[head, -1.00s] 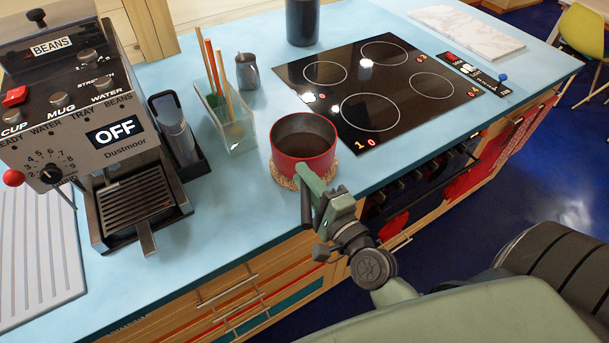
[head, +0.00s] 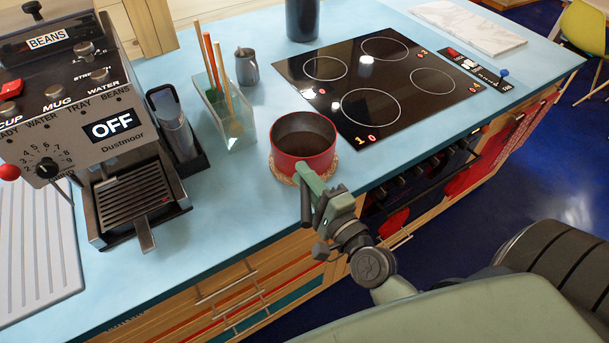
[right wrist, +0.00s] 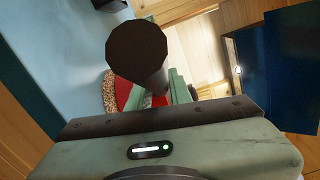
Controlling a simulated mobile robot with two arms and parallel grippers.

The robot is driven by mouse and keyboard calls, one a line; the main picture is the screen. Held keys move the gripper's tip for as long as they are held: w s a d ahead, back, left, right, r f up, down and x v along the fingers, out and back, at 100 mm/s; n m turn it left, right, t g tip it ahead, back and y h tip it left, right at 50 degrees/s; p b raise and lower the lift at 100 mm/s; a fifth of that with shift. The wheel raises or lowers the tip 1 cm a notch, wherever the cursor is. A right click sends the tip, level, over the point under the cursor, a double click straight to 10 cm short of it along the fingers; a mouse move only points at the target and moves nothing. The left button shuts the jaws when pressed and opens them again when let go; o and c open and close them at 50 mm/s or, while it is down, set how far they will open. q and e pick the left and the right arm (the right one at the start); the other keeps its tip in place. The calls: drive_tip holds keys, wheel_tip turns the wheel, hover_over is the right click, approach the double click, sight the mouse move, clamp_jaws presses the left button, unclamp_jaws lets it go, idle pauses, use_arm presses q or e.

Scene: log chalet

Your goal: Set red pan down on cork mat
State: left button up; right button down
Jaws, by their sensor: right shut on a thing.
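The red pan (head: 303,156), with a dark inside, is upright over the round cork mat (head: 276,177) at the counter's front edge. The mat shows only as a thin rim around the pan's base, and the pan looks in contact with it. My right gripper (head: 312,185) is shut on the pan's dark handle, which sticks out toward me past the counter edge. In the right wrist view the handle's round end (right wrist: 137,48) hides much of the pan (right wrist: 124,92), and the cork mat (right wrist: 109,92) shows beside it. My left gripper is out of view.
The black cooktop (head: 385,90) lies right behind the pan. A clear holder with utensils (head: 226,118), a small grey jug (head: 247,68) and a coffee machine (head: 110,130) stand to the left. Blue counter is free left of the mat.

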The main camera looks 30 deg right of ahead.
drive_tip(key=shift+r, duration=0.15)
drive_tip(key=c, duration=1.2)
unclamp_jaws()
drive_tip(key=shift+s+f, duration=0.15)
drive_tip(key=shift+f, duration=0.2)
drive_tip(key=shift+s+d+r+b, duration=0.2)
drive_tip(key=shift+s+b, duration=0.6)
drive_tip(key=shift+s, duration=1.1)
drive_tip(key=shift+s+d+r+b, duration=0.15)
drive_tip(key=shift+s+b, duration=0.65)
drive_tip(key=shift+s, duration=1.1)
drive_tip(key=shift+s+f, duration=0.15)
drive_tip(key=shift+f, duration=0.05)
